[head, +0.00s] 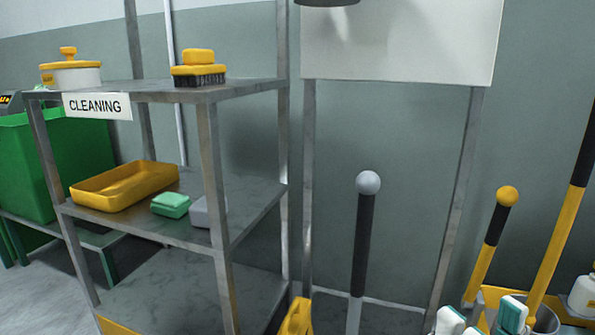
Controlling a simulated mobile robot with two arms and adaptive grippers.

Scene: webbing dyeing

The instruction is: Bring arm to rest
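A grey metal shelf rack (150,92) with a CLEANING sign (97,106) stands at the left. On its top shelf are a white tub with a yellow lid (70,74) and a yellow brush with dark bristles (198,70). On the middle shelf are a yellow tray (125,186), a green block (171,205) and a grey block (208,212).
A green bin (75,155) stands behind the rack. A grey-knobbed pole (363,240) and yellow-and-black handles (492,240) rise at the right.

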